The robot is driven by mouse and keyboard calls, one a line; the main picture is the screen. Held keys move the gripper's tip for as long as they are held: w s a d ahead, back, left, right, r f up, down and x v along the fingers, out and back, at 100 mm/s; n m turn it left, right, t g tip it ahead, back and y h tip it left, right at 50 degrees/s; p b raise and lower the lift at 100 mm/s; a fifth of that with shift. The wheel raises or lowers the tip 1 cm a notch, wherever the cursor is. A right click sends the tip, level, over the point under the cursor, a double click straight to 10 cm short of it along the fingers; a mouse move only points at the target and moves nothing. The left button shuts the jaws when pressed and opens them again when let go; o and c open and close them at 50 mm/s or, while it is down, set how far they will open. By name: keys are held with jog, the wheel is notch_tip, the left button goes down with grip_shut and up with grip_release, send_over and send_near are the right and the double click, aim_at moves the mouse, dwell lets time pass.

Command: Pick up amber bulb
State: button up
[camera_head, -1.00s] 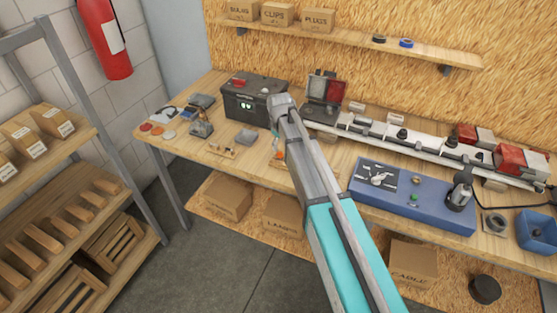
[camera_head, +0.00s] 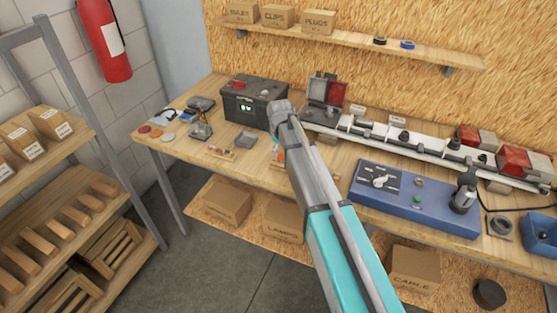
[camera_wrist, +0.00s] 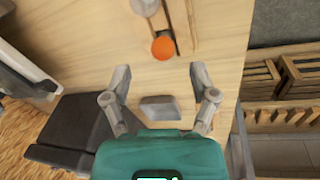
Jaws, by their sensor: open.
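The amber bulb (camera_wrist: 163,47) shows in the wrist view as a round orange top, by a narrow wooden holder with dark sides. My gripper (camera_wrist: 161,73) is open, one finger on each side of the picture. The bulb appears just above the line between the fingertips, and nothing is held. The height gap between bulb and fingers is hard to judge. In the head view, a little orange (camera_head: 276,156) shows beside my arm near the bench's front edge, while my arm hides the fingers.
A grey block (camera_wrist: 160,108) lies on the bench between the fingers in the wrist view. A dark box (camera_head: 252,106) stands behind. A pale light bar (camera_head: 370,133) runs along the back.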

aim_at(280, 155)
jog(key=shift+w+a+f+b, duration=0.1)
jog(key=shift+w+f+b, duration=0.05)
jog(key=shift+f+b, duration=0.85)
jog(key=shift+w+f+b, duration=0.15)
jog(key=shift+f+b, duration=0.6)
jog(key=shift+f, duration=0.3)
jog(key=c, duration=0.8)
jog(key=shift+c, duration=0.2)
